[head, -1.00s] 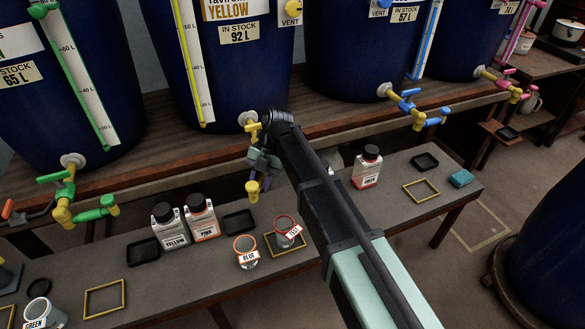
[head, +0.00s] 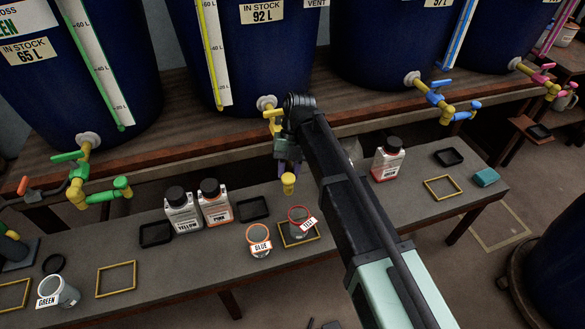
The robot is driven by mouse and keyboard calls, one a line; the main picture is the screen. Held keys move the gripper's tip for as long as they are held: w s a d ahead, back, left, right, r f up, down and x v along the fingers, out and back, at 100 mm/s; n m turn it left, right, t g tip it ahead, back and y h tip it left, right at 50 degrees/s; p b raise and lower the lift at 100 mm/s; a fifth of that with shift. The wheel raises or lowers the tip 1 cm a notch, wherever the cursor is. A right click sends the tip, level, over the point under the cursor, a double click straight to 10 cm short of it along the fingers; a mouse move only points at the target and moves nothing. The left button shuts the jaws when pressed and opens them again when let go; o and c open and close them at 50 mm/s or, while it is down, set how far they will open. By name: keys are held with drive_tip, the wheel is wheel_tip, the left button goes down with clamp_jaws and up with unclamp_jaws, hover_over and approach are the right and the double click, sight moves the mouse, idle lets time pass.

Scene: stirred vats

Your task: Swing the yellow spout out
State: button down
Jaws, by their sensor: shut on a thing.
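The yellow spout (head: 288,184) points down from the yellow tap (head: 272,117) on the front of the blue vat marked 92 L (head: 262,60). My gripper (head: 288,157) is shut on the spout's arm, between the tap and the spout's mouth. My gripper and arm hide much of that arm. In the picture the mouth is just above and left of the red-rimmed cup labelled TEST (head: 299,230); I cannot tell whether it is straight over it.
The TEST cup stands in a yellow frame on the grey bench (head: 205,277). A BLUE cup (head: 259,243) is left of it. YELLOW (head: 183,214) and PINK (head: 215,205) bottles stand further left. A green spout (head: 122,187) and a blue spout (head: 462,116) flank the yellow one.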

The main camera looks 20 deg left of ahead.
drive_tip(key=c, duration=0.9)
unclamp_jaws()
drive_tip(key=shift+o, duration=0.2)
drive_tip(key=p+v, duration=0.9)
drive_tip(key=v, duration=0.1)
drive_tip(key=shift+w+r+p, duration=0.2)
drive_tip(key=shift+r+p, duration=0.15)
drive_tip(key=shift+p, duration=0.05)
drive_tip(key=shift+c, duration=0.3)
